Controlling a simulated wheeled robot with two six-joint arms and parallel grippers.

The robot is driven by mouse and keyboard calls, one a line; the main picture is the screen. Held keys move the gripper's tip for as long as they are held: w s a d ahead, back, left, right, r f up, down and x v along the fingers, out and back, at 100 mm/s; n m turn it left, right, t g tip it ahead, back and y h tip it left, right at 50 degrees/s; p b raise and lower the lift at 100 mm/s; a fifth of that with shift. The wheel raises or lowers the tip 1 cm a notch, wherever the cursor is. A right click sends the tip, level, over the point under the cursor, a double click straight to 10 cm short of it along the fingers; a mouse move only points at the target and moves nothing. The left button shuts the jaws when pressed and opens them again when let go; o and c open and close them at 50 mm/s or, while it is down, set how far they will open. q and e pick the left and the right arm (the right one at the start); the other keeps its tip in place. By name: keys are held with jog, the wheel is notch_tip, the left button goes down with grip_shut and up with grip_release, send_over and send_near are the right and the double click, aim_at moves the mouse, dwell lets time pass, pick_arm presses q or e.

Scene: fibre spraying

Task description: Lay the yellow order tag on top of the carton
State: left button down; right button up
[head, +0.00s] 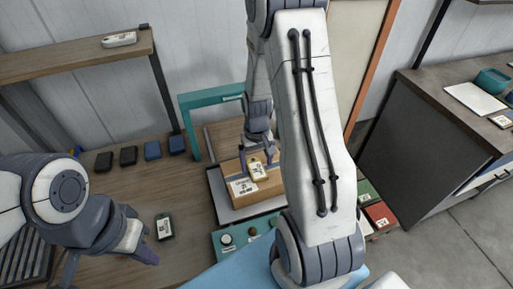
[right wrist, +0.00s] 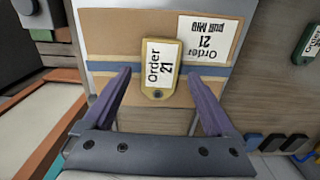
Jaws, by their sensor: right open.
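The cardboard carton (head: 236,168) stands on the workbench with a blue tape band across it and a white order label (head: 243,187) on top. The yellow order tag (head: 258,171) lies on top of the carton, across the tape and beside the label. In the right wrist view the tag (right wrist: 160,68) reads "Order 21", with the carton (right wrist: 110,25) under it. My right gripper (right wrist: 160,72) is open, one finger on each side of the tag and apart from it. My left gripper (head: 112,258) is over the bench at the left; its finger gap is unclear.
A dark green tag (head: 164,227) lies on the bench left of the carton. Several black and blue items (head: 128,156) line the bench's back. A teal frame (head: 190,125) stands behind the carton. A teal tray (head: 226,238) with round items is in front. Red and green boxes (head: 379,214) sit right.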

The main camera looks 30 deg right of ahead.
aim_at(257, 168)
notch_tip(257, 168, up, 10)
jog(key=f+b, duration=0.1)
jog(key=s+a+r+n, duration=0.2)
jog(key=a+r, duration=0.1)
jog(key=a, duration=0.4)
jog(key=s+a+r+n, duration=0.2)
jog(key=a, duration=0.5)
jog(key=s+a+r+n+y, duration=0.1)
jog(key=s+a+r+n, duration=0.1)
jog(key=s+a+n, duration=0.4)
jog(key=s+a, duration=0.4)
jog(key=s, duration=0.4)
jog(key=shift+s, duration=0.15)
jog(key=shift+a+f, duration=0.1)
